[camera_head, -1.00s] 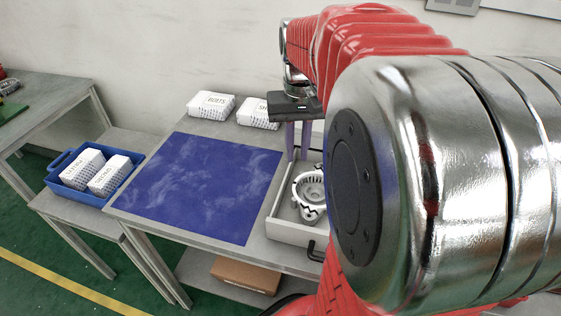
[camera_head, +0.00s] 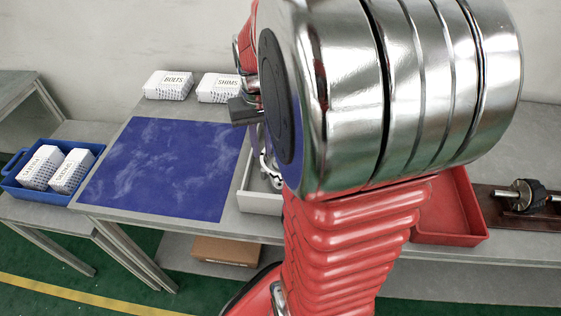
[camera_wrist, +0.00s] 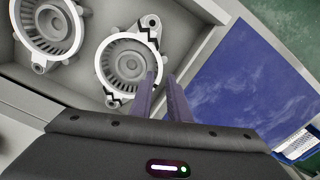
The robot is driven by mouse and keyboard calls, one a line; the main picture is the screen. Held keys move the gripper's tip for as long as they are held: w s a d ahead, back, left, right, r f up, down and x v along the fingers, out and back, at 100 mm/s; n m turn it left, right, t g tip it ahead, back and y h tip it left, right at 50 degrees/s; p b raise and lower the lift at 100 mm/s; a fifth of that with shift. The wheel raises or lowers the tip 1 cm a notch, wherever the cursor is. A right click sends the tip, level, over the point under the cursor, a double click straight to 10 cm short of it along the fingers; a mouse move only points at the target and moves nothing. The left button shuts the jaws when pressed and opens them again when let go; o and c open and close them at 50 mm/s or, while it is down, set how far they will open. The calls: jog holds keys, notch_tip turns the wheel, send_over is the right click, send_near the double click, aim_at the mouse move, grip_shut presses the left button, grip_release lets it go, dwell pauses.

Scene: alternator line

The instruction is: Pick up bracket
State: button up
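Two round grey metal brackets with finned centres lie in a light grey tray (camera_wrist: 50,90) in the wrist view. One bracket (camera_wrist: 48,28) is at the upper left, cut by the frame edge. The other bracket (camera_wrist: 127,62) is near the middle. In the head view my arm hides most of the tray (camera_head: 262,203), and only a sliver of a bracket (camera_head: 268,166) shows.
A blue mat (camera_head: 165,170) lies left of the tray. White boxes (camera_head: 168,85) stand at the table's back. A blue bin (camera_head: 28,190) with white boxes is at the left. A red tray (camera_head: 450,215) and a shaft part (camera_head: 522,195) are on the right.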

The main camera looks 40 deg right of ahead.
aim_at(262, 157)
jog(key=shift+w+f, duration=0.2)
jog(key=shift+f, duration=2.45)
jog(key=shift+c, duration=0.2)
grip_shut()
jog(key=shift+d+r, duration=0.1)
